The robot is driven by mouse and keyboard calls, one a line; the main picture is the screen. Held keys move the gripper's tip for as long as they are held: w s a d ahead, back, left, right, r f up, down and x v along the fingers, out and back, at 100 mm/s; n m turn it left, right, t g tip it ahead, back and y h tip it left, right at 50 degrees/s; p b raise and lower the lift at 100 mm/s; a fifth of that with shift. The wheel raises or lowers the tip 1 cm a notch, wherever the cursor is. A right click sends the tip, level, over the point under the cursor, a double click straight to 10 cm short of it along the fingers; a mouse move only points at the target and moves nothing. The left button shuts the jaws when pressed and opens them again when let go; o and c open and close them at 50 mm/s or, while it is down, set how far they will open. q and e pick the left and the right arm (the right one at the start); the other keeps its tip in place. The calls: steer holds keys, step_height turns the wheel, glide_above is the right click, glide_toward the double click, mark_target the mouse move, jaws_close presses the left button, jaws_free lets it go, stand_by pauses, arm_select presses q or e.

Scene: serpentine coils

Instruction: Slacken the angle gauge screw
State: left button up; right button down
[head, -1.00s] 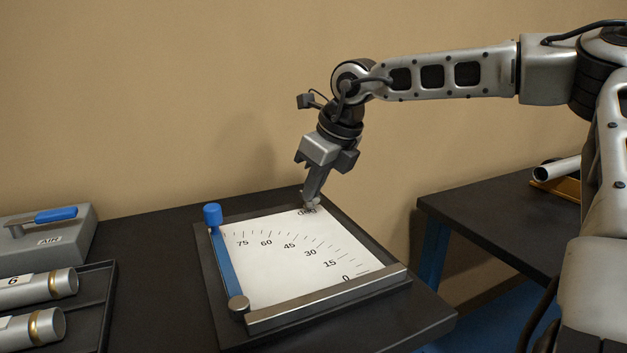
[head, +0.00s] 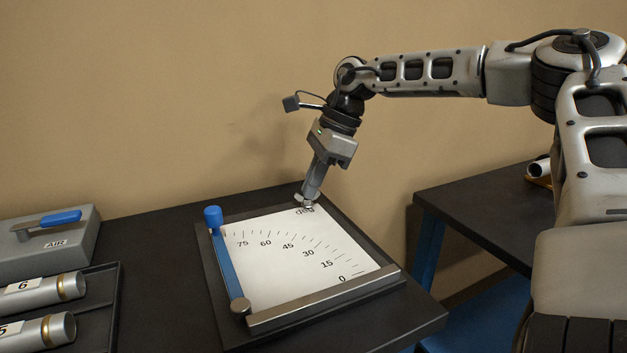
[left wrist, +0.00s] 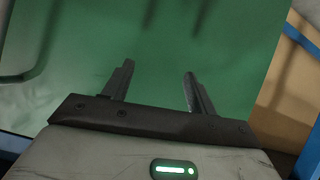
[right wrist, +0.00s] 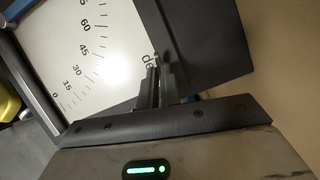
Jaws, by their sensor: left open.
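The angle gauge (head: 270,330) is a dark framed board with a white degree dial (head: 280,265) on the black table. Its blue arm (head: 226,262), with a blue knob (head: 213,215) on top, lies along the dial's left side. A small silver winged screw (head: 299,198) sits at the far right corner by the "deg" mark. My right gripper (head: 309,198) points down onto it, fingers close together around it; the right wrist view (right wrist: 160,62) shows this too, with the screw mostly hidden. My left gripper (left wrist: 157,82) is open and empty over a green surface.
A grey box marked AIR (head: 45,240) with a blue lever stands at the left. A rack (head: 115,300) of silver cylinders lies in front of it. A second black table (head: 475,205) stands to the right across a gap. The wall is close behind.

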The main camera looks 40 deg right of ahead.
steer(key=shift+s+f+n+g, duration=0.2)
steer(key=shift+f+n+g, duration=0.2)
steer(key=shift+f+n, duration=0.15)
steer(key=c, duration=1.7)
jaws_free()
steer(key=shift+o, duration=0.5)
steer(key=shift+w, duration=0.2)
steer(key=shift+d+r, duration=0.1)
steer(key=shift+r, duration=0.45)
steer(key=p+v, duration=0.1)
steer(key=v, duration=1.4)
steer(key=shift+s+d+f, duration=0.1)
steer(key=shift+s+d, duration=0.05)
